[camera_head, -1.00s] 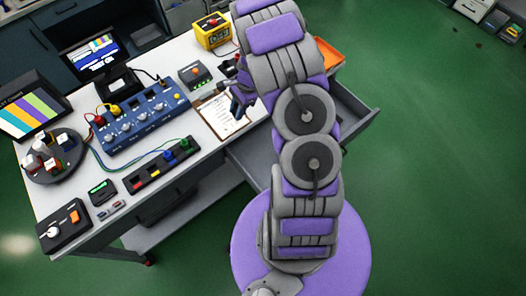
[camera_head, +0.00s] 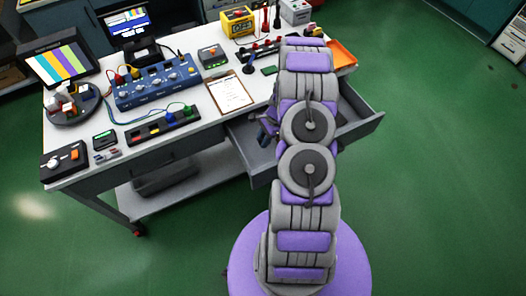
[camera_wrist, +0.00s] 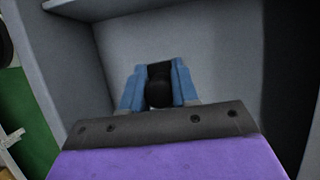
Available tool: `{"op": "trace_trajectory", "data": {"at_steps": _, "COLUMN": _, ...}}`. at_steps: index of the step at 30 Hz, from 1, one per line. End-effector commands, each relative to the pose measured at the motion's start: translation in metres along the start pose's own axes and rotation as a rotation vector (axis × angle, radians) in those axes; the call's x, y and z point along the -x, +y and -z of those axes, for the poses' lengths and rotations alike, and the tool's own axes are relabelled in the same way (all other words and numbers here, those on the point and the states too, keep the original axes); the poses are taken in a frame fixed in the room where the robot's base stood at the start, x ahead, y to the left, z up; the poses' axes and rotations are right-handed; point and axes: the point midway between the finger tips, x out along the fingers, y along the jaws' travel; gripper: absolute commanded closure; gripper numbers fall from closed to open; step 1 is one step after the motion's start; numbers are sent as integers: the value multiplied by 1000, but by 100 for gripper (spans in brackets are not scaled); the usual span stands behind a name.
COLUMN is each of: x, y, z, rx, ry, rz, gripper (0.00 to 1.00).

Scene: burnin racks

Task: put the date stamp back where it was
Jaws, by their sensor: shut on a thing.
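My gripper (camera_wrist: 158,87) is shut on a black, rounded thing (camera_wrist: 159,94), which I take to be the date stamp; only its dark upper part shows between the blue fingers. In the head view my gripper (camera_head: 268,132) is over the left part of the open grey drawer (camera_head: 262,176), partly hidden by my arm. In the wrist view the drawer's bare grey inside (camera_wrist: 205,45) lies beyond the fingers. I cannot tell whether the held thing touches the drawer floor.
On the bench stand a clipboard (camera_head: 231,93), a blue instrument box (camera_head: 158,84), a terminal strip (camera_head: 163,127), a yellow box (camera_head: 238,21) and an orange tray (camera_head: 342,55). A small dark upright thing (camera_head: 249,63) stands behind the clipboard. Green floor is clear at right.

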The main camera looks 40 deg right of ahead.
Motion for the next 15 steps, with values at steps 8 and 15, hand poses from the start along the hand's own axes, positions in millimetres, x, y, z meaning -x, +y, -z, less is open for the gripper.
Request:
{"op": "trace_trajectory", "data": {"at_steps": 8, "x": -32, "y": 1, "z": 12, "rx": 0, "ry": 0, "rz": 0, "gripper": 90}}
{"op": "trace_trajectory", "data": {"at_steps": 15, "x": -60, "y": 1, "z": 23, "rx": 1, "ry": 0, "rz": -1, "gripper": 90}}
